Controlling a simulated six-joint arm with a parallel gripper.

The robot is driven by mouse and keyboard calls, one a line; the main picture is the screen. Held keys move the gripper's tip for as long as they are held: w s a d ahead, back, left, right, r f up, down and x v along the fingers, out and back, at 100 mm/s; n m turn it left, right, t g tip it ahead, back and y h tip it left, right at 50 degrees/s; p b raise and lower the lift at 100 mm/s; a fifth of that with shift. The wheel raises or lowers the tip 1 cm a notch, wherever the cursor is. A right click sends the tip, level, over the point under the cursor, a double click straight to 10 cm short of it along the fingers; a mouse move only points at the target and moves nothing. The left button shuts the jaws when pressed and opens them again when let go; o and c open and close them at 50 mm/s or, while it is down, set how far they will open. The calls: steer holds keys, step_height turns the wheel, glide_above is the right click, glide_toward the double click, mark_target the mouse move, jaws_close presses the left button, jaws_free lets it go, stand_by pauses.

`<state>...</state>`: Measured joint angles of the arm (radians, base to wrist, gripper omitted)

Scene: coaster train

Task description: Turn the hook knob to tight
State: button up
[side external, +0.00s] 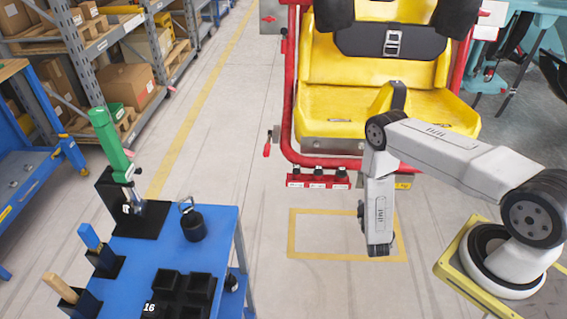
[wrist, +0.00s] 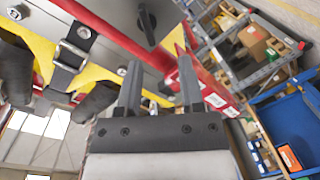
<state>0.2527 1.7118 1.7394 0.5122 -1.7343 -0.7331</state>
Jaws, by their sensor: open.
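Several small black knobs (side external: 317,172) sit in a row on a red bar with white labels below the yellow seat in the side view. The labels are too small to read, so I cannot tell which knob is the hook knob. In the wrist view, a black knob (wrist: 147,25) stands on a grey panel at the top, beyond my fingertips. How it is turned is unclear. My gripper (wrist: 160,68) is open and empty, its two fingers apart and not visibly touching the knob. In the side view its fingers are not clearly visible.
The yellow seat (side external: 365,90) has a red tubular frame. A blue table (side external: 225,222) at left holds a green-handled lever (side external: 110,140), a black weight (side external: 193,224) and black bins. Shelves with boxes stand at far left. The floor between table and seat is clear.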

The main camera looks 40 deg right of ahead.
steer(key=shift+s+d+f+n+t+h, duration=0.1)
steer(key=shift+s+f+n+t+h, duration=0.15)
steer(key=shift+s, duration=0.25)
steer(key=shift+s+n+t+h, duration=0.15)
steer(key=shift+s+n+h, duration=0.15)
steer(key=shift+s, duration=0.2)
steer(key=x, duration=0.7)
steer(key=shift+w+d, duration=0.3)
jaws_close()
